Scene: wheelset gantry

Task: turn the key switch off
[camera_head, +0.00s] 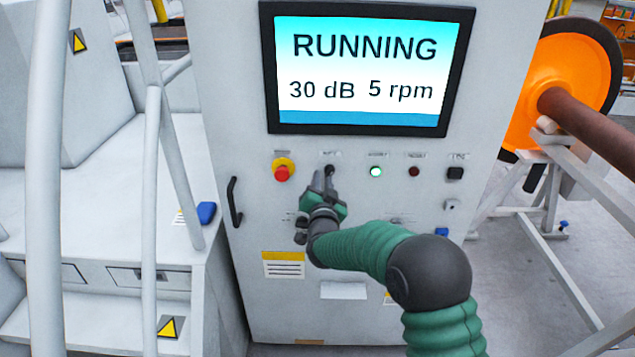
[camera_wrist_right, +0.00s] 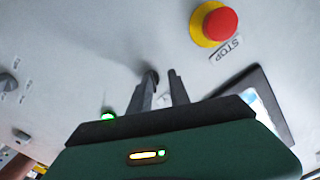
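The key switch (camera_head: 330,169) is a small dark knob on the grey cabinet front, between the red stop button and the lit green lamp. It is partly hidden by my right gripper (camera_head: 323,178). In the right wrist view, the dark knob (camera_wrist_right: 152,76) shows at the tip of one finger of my right gripper (camera_wrist_right: 162,76). The fingertips are close to the panel, with a gap between them. I cannot tell whether they touch the knob, and its turn position is unclear. The screen (camera_head: 365,65) reads RUNNING, 30 dB, 5 rpm. My left gripper is not in view.
A red stop button on a yellow base (camera_head: 283,171) sits left of the key switch. The green lamp (camera_head: 376,171), a dark red button (camera_head: 414,171) and a black knob (camera_head: 455,173) lie to its right. A door handle (camera_head: 234,202) juts out at left.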

